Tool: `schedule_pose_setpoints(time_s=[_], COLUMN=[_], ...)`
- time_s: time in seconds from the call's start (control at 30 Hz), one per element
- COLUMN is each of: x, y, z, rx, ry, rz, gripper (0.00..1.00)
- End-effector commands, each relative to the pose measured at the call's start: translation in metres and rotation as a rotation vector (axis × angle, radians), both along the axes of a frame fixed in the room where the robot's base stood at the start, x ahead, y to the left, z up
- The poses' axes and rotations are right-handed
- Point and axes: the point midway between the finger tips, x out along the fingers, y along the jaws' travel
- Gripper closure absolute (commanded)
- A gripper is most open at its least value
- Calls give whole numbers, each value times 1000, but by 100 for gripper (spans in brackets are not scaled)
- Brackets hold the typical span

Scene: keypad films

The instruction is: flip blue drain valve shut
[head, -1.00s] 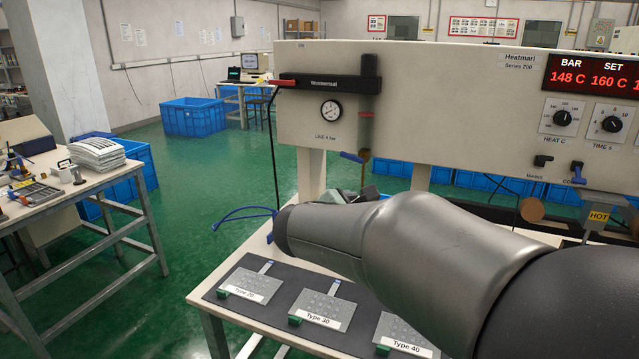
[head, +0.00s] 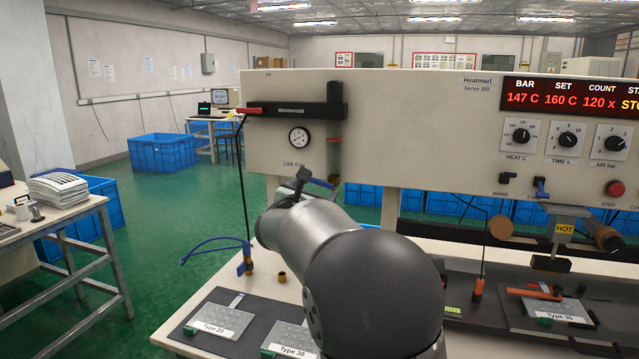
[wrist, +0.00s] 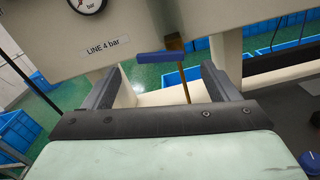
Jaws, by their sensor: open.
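The blue drain valve lever (wrist: 165,57) lies crosswise beneath a brass fitting (wrist: 175,42) in the wrist view. A thin brass-coloured stem hangs below it. In the head view the blue lever (head: 320,183) shows below the filter bowl (head: 333,155), partly hidden by my gripper. My gripper (wrist: 162,70) is open and empty. Its two dark fingers stand left and right of the lever in the wrist view, with the lever seen ahead between the tips. I cannot tell whether they touch it. In the head view my gripper (head: 300,183) is just left of the lever.
The machine panel (head: 420,135) with a gauge (head: 299,137) is behind the valve. Its support post (wrist: 227,58) stands to the right in the wrist view. Typed plates (head: 215,315) lie at the front.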

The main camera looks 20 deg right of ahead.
Motion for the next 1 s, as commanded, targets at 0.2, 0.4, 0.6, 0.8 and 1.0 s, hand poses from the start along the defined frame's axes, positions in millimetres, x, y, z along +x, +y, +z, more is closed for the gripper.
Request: schedule_pose_setpoints(time_s=[0.2, 0.4, 0.6, 0.8, 1.0], x=[30, 41, 43, 43, 43], y=[-23, -31, -32, -32, -31], z=[1, 0, 0, 0, 0], rx=[0, 1, 2, 1, -11], ry=[1, 0, 0, 0, 9], rz=[-3, -1, -1, -1, 0], gripper=[19, 19, 19, 50, 64])
